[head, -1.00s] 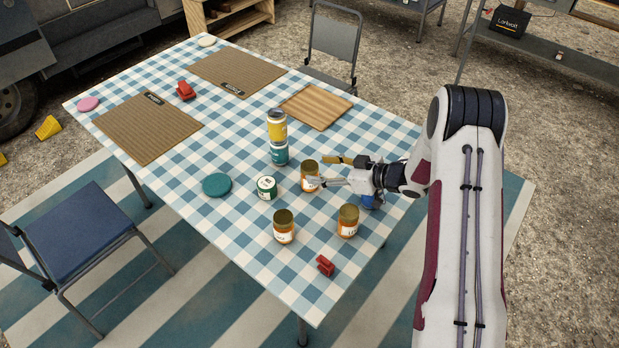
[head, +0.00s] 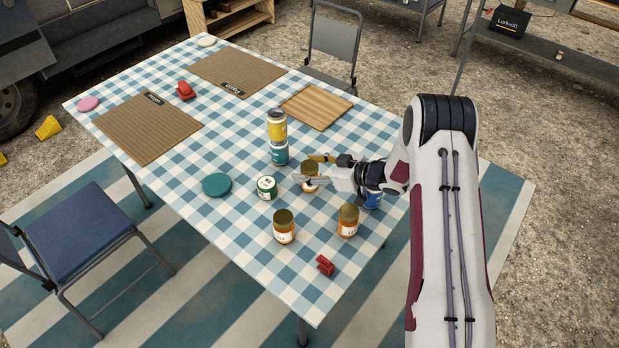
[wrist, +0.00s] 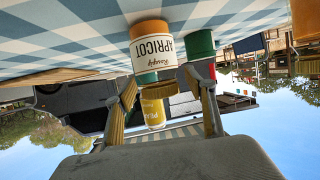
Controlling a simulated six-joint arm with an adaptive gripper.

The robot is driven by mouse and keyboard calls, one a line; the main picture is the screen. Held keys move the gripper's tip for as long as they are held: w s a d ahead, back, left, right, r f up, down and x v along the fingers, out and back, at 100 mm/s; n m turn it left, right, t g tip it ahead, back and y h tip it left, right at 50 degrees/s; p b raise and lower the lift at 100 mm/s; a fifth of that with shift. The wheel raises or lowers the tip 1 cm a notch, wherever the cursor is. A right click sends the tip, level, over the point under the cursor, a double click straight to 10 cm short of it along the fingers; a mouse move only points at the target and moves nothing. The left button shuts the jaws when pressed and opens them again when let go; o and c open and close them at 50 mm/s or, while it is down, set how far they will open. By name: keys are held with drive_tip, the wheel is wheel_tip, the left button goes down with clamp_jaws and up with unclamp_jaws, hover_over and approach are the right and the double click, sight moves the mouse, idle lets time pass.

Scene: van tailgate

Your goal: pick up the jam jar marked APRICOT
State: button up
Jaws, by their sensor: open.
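The APRICOT jam jar (wrist: 158,48) shows upside down in the wrist view, with orange contents, a white label and a brownish-gold lid. In the head view the same jar (head: 309,168) stands on the checked cloth, partly hidden by my gripper (head: 307,169). My gripper is open, with one finger on each side of the jar around its upper part. In the wrist view the fingers of my gripper (wrist: 166,92) flank the lid with gaps visible. Two similar jars stand nearer the front, a left one (head: 284,230) and a right one (head: 348,222); their labels are too small to read.
A yellow can (head: 277,125) stands on a teal can (head: 279,153) just behind the jar. A green-and-white can (head: 267,188) stands to its left. A blue can (head: 373,200) is partly hidden beneath my wrist. A red clip (head: 326,265) lies near the front edge.

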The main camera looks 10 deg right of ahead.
drive_tip(key=c, duration=1.5)
drive_tip(key=shift+o, duration=0.2)
drive_tip(key=shift+r, duration=0.2)
drive_tip(key=shift+r, duration=4.85)
